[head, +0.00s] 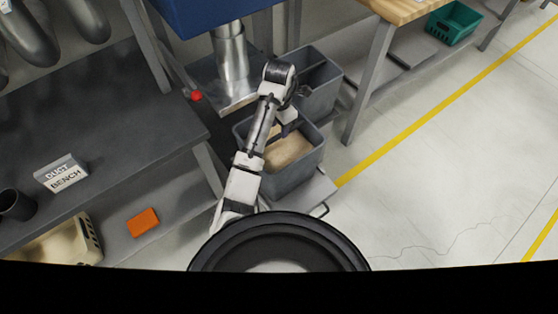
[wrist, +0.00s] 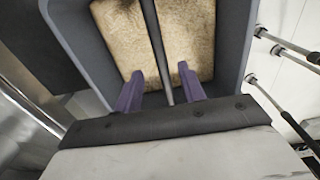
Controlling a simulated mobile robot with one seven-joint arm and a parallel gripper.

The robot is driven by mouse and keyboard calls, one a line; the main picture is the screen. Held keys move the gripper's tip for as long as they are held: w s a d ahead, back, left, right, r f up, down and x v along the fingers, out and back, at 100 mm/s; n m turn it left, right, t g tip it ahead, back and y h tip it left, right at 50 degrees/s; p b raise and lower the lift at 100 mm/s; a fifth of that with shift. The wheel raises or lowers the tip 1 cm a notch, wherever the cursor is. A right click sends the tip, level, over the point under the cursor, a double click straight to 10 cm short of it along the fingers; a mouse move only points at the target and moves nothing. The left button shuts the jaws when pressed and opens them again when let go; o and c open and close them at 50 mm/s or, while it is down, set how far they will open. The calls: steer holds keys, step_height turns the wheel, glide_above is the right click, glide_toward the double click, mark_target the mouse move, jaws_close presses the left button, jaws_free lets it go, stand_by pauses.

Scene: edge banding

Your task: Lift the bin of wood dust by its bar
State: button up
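A second grey bin (head: 322,98) stands just behind. A metal duct (head: 230,60) and blue housing (head: 205,12) are close by. The dark bench (head: 90,130) is to the left, and a wooden table (head: 400,8) is behind right. Open floor (head: 430,170) lies to the right.

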steer(key=shift+s+f+b, duration=0.2)
steer(key=shift+f+b, duration=1.7)
steer(key=shift+f, duration=0.85)
steer(key=shift+r, duration=0.1)
steer(key=shift+c, duration=0.4)
jaws_close()
